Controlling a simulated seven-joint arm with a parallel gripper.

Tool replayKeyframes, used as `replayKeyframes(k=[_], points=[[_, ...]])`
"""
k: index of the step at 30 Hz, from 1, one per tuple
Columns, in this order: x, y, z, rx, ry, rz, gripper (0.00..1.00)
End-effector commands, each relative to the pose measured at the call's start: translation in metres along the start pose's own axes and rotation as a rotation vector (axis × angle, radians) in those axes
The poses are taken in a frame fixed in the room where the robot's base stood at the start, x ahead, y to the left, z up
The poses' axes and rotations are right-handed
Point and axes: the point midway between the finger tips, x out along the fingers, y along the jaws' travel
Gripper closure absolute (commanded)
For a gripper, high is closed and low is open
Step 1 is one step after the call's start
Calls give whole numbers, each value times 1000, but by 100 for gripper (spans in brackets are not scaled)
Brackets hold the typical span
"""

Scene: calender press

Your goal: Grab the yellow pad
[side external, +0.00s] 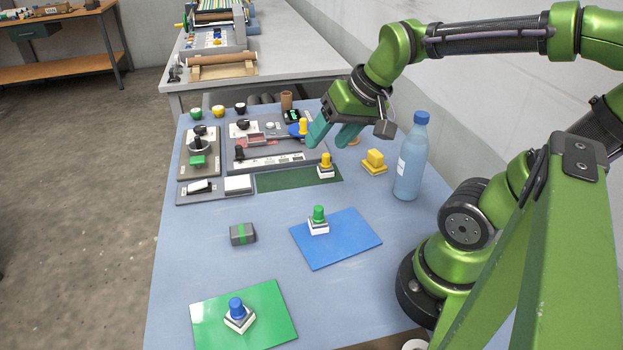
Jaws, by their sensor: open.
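A yellow block on a flat yellow base (375,162), which looks like the yellow pad, sits on the blue-grey table left of the water bottle. My gripper (328,142) is open, with its teal fingers pointing down to the left of this block. A yellow-topped piece on a white base (325,165) stands just below the fingers in the picture, on a dark green strip. I cannot tell how high the fingers are above it. Another yellow knob (303,126) is on the control panel beside the left finger. Nothing shows between the fingers.
A blue bottle (411,160) stands close right of the yellow block. Control panels (270,150) fill the back left. A green-topped piece (319,215) stands on a blue mat (350,245), a blue-topped piece (236,308) on a green mat (275,325).

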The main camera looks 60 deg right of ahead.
Motion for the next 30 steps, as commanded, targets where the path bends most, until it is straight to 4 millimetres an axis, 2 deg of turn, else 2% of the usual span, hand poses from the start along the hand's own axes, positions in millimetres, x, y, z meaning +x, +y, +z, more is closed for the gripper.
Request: replayKeyframes(k=[1,3,5,7,12,16,19,23,30], points=[[8,20,-22,57,-25,56,40],[15,47,-48,103,-59,121,40],[20,74,-68,134,-94,171,40],[25,110,-90,162,-140,224,40],[34,201,-123,188,-269,319,40],[33,252,-136,152,-355,350,40],[24,258,-148,64,-384,350,40],[26,256,-143,17,-410,333,40],[66,270,-125,11,-414,331,40]])
